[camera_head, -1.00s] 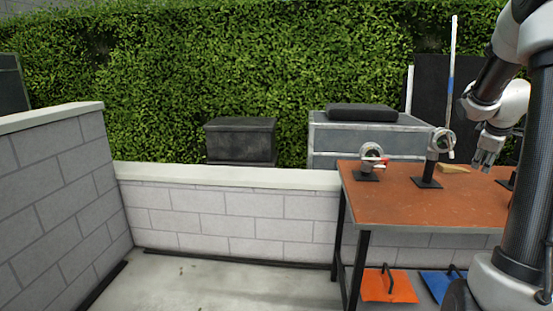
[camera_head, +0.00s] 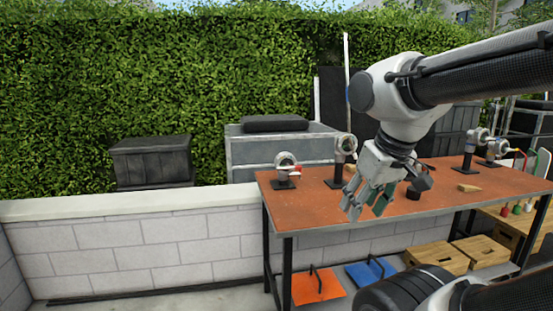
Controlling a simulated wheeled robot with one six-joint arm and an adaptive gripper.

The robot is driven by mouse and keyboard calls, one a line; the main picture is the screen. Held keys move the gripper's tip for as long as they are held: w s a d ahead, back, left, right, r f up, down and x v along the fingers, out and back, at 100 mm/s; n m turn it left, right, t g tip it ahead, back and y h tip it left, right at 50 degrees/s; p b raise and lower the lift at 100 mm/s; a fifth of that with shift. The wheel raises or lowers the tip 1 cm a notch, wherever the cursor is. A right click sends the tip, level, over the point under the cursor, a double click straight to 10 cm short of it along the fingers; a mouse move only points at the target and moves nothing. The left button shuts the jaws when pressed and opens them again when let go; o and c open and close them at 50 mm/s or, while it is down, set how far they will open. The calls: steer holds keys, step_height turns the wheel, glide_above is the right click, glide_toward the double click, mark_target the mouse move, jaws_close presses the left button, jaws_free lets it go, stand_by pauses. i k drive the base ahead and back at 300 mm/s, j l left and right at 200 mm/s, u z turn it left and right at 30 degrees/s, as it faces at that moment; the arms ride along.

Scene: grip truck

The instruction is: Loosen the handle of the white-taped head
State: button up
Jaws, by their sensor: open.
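Several grey ring-shaped heads stand on dark stands on the orange-brown bench (camera_head: 310,207). One low head with a red part (camera_head: 286,163) is at the bench's left end. A taller head (camera_head: 346,146) stands just right of it. Two more heads, a tall one (camera_head: 478,138) and another (camera_head: 497,149), stand toward the right end. White tape cannot be made out clearly on any of them at this size. My gripper (camera_head: 367,212) is open and empty, pointing down over the front part of the bench, right of and nearer than the two left heads. It touches no head.
A dark object (camera_head: 420,184) stands right of my gripper, and a wooden wedge (camera_head: 468,188) lies farther right. Orange (camera_head: 318,288) and blue (camera_head: 372,271) panels with handles and wooden crates (camera_head: 437,257) are below. A low block wall (camera_head: 150,245) runs left of the bench.

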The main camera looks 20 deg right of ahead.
mark_target(351, 145)
steer(key=z, duration=0.95)
